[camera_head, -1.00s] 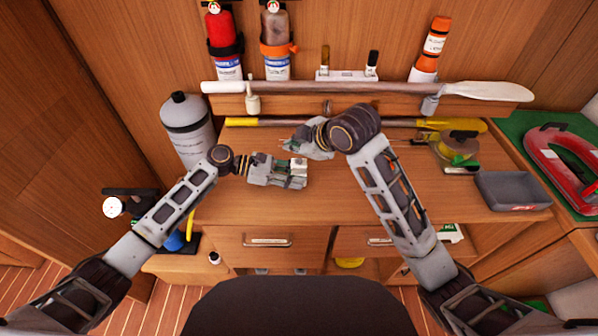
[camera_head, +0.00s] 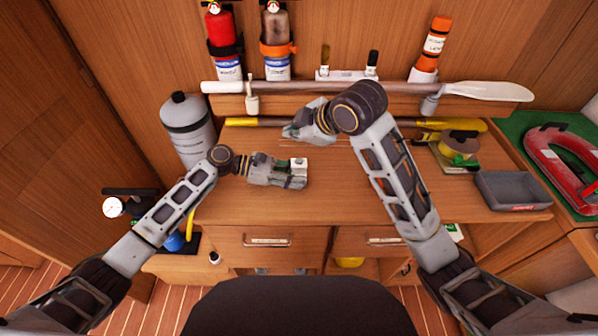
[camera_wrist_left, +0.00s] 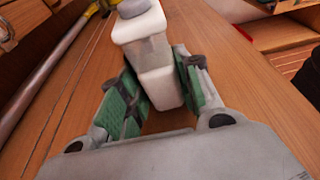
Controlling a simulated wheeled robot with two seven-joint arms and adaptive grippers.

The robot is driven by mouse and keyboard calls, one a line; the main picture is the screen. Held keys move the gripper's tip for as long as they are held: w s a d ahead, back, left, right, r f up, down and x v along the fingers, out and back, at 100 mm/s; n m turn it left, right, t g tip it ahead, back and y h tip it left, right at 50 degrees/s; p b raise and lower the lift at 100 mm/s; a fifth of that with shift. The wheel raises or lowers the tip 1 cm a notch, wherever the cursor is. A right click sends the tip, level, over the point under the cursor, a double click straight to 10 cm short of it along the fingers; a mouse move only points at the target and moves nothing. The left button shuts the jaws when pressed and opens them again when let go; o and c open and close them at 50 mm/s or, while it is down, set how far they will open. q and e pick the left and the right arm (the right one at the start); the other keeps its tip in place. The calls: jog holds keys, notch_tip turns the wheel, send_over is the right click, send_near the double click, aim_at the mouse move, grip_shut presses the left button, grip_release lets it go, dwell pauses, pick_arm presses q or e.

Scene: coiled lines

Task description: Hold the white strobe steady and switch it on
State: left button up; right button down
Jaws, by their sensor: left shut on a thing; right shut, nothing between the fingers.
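The white strobe (camera_head: 299,164) stands on the wooden worktop, near the middle of the head view. The strobe's switch cannot be made out.
A yellow pole (camera_head: 260,122) and a white-bladed paddle (camera_head: 490,91) lie along the back. A grey cylinder (camera_head: 187,125) stands at left. The worktop right of the strobe is clear.

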pick_arm(q)
jog(key=o, duration=0.9)
jog(key=shift+a, duration=0.1)
jog(key=shift+v, duration=5.9)
